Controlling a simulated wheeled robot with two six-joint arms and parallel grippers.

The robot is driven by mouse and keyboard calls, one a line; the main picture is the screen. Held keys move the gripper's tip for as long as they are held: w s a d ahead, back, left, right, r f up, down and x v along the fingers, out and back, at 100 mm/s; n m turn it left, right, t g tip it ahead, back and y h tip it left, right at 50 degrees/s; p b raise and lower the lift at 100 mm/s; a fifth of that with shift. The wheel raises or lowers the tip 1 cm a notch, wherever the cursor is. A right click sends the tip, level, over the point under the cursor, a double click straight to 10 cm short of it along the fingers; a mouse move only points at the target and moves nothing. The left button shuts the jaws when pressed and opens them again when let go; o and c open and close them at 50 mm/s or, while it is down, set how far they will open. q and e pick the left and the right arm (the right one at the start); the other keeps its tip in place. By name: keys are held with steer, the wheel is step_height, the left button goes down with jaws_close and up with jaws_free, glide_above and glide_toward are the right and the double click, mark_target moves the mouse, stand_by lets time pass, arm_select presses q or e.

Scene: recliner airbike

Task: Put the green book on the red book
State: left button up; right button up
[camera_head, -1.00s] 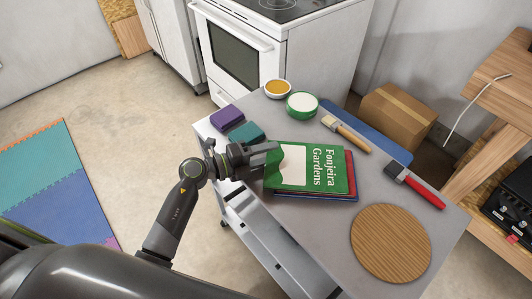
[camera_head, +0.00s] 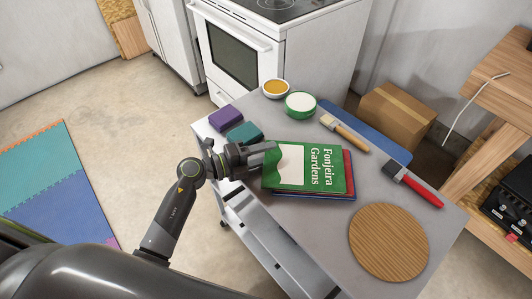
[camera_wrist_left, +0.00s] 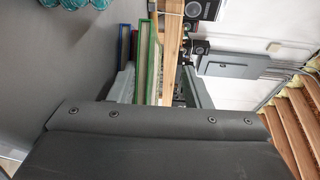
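The green book (camera_head: 303,167), titled "Fonjeira Gardens", lies flat on top of the red book (camera_head: 350,174), whose edge shows at the right. A blue book (camera_head: 318,197) lies under the red one. My left gripper (camera_head: 264,157) is at the left end of the stack, with one finger above the green cover. In the left wrist view, the fingers (camera_wrist_left: 160,86) stand apart, with the green book (camera_wrist_left: 147,62) edge-on between them and space beside it. The red book (camera_wrist_left: 133,50) is close against it. My right gripper is not in view.
The grey table (camera_head: 310,230) also holds a round wooden board (camera_head: 388,242), a red-handled brush (camera_head: 413,184), a wooden-handled brush (camera_head: 344,132), purple (camera_head: 226,118) and teal (camera_head: 244,132) blocks, and two bowls (camera_head: 301,104). A stove (camera_head: 280,52) stands behind.

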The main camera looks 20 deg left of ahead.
arm_select(q)
steer(key=shift+s+a+f, duration=0.2)
steer(key=shift+a+f, duration=0.2)
steer(key=shift+f, duration=0.2)
steer(key=shift+a, duration=0.2)
steer(key=shift+s+a, duration=0.25)
steer(key=shift+a, duration=1.05)
steer(key=shift+s+a+r, duration=0.1)
steer(key=shift+a+r, duration=0.05)
steer(key=shift+a, duration=0.95)
steer(key=shift+s+a+r, duration=0.1)
steer(key=shift+a+r, duration=0.05)
steer(key=shift+a, duration=0.25)
steer(key=shift+s+a+b, duration=0.1)
steer(key=shift+a+b, duration=0.25)
steer(key=shift+a, duration=0.45)
steer(key=shift+a+r, duration=0.1)
steer(key=shift+a, duration=0.1)
